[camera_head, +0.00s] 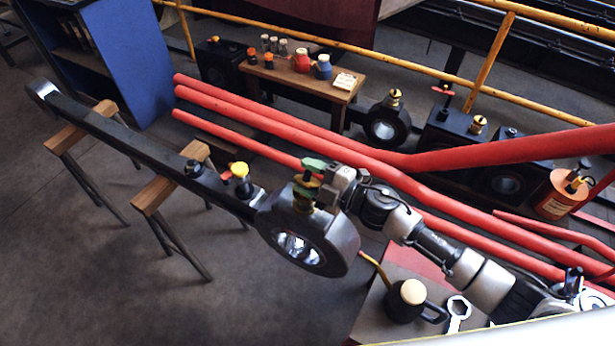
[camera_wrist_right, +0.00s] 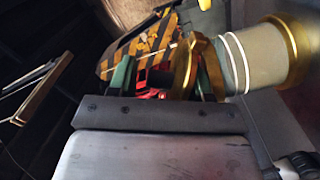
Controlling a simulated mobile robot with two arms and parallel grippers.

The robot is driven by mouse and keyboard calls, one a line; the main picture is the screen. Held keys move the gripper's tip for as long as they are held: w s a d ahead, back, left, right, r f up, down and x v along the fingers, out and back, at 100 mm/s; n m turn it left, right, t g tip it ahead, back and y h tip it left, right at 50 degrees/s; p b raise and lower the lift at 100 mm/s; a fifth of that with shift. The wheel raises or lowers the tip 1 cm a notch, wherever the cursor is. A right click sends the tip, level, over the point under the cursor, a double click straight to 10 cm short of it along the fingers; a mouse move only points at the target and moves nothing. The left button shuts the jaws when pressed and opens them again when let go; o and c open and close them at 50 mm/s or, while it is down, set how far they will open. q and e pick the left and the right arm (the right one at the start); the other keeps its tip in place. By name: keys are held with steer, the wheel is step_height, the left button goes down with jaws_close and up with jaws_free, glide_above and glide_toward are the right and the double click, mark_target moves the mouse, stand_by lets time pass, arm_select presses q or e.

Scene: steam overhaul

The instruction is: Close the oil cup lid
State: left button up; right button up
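The oil cup (camera_head: 303,205) is a small brass fitting on top of the big round end of a dark rod (camera_head: 340,228). In the right wrist view, the pale cup body with a brass rim (camera_wrist_right: 262,58) lies at the right, and a brass lid-like disc (camera_wrist_right: 186,66) stands edge-on beside it. My right gripper (camera_head: 312,176) is at the cup. Its green fingers stand apart in the wrist view (camera_wrist_right: 163,75), with the disc close to the right finger; I cannot tell whether they touch. The fingers hide part of the cup. My left gripper is out of view.
The rod rests on wooden trestles (camera_head: 160,190), with a yellow-topped fitting (camera_head: 239,170) along it. Red pipes (camera_head: 290,118) run behind. A small table with a black oil can (camera_head: 405,302) and a wrench (camera_head: 457,312) stands in front. Floor at the lower left is clear.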

steer(key=shift+s+f, duration=0.15)
steer(key=shift+f, duration=0.05)
stand_by(0.3)
